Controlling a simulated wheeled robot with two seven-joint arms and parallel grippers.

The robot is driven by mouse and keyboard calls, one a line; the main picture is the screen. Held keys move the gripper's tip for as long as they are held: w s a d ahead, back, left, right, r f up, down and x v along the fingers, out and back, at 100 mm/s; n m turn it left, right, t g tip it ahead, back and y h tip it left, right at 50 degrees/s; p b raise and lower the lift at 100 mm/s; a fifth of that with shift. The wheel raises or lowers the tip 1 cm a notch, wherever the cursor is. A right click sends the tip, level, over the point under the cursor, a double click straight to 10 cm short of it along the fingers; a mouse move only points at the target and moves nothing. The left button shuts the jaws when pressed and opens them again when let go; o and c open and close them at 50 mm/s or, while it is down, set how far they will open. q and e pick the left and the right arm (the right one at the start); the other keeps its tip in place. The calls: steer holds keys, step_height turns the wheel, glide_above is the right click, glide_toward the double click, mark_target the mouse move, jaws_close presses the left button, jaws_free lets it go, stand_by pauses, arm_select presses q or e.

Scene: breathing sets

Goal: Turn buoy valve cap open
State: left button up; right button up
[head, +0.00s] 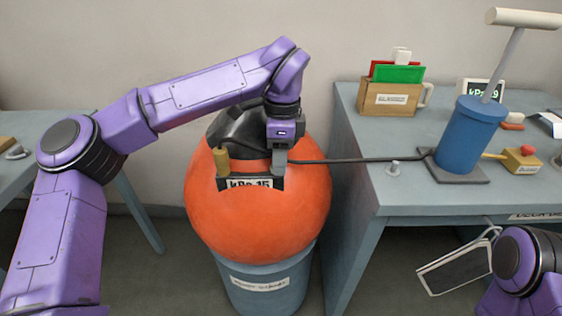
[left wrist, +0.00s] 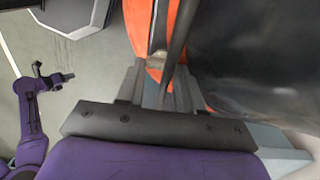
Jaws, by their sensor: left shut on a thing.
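The orange buoy (head: 258,220) sits on a blue-grey drum (head: 268,290). A black fitting (head: 238,128) covers its top, with a brass cylinder (head: 222,162) and a gauge plate reading about 15 kPa (head: 250,184) in front. My left gripper (head: 281,164) points down beside the brass cylinder, to its right. It is shut on a small part at the black hose's end (head: 350,160), taken as the valve cap, which the fingers hide. In the left wrist view its fingers (left wrist: 160,88) close around a dark rod. My right arm shows small in that view (left wrist: 32,110); its jaw state is unclear.
A blue pump (head: 468,138) with a T-handle stands on the right table (head: 350,115). Behind it are a wooden box of cards (head: 390,102) and a gauge (head: 482,90). A yellow box with a red button (head: 522,158) is right of it. A dark panel (head: 455,268) hangs at lower right.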

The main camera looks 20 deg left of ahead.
arm_select(q)
steer(key=shift+a+f, duration=0.1)
steer(key=shift+f, duration=0.05)
steer(key=o, duration=1)
steer(key=shift+s, duration=0.1)
steer(key=shift+o, duration=0.2)
steer(key=shift+s, duration=0.1)
